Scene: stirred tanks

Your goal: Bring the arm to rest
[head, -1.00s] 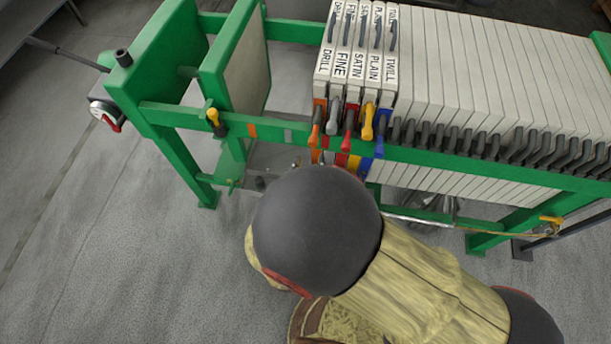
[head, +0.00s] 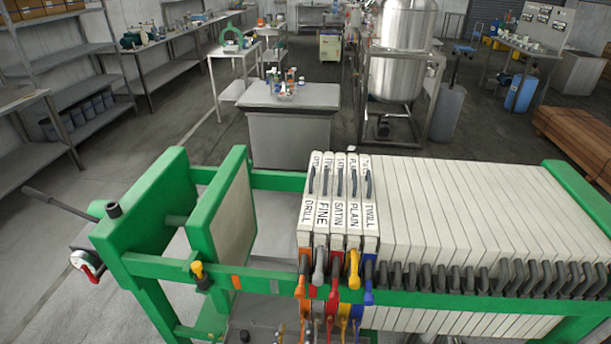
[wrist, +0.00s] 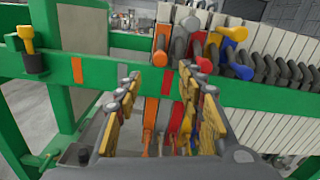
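My gripper (wrist: 166,110) shows in the wrist view with its two yellow-padded fingers apart and nothing between them. It faces the front of the green filter press (head: 160,262), near the coloured handles. In the head view my arm is out of the picture, except for small dark parts at the bottom edge that I cannot make out clearly. The press holds labelled plates DRILL, FINE, SATIN (head: 340,205), PLAIN and TWILL, with orange, grey, red, yellow and blue handles below them.
The green rail (wrist: 95,75) runs close in front of my gripper. A yellow-handled valve (head: 200,272) stands on it at left. Behind are a grey bench (head: 290,130) and a steel tank (head: 402,50). Floor at left is clear.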

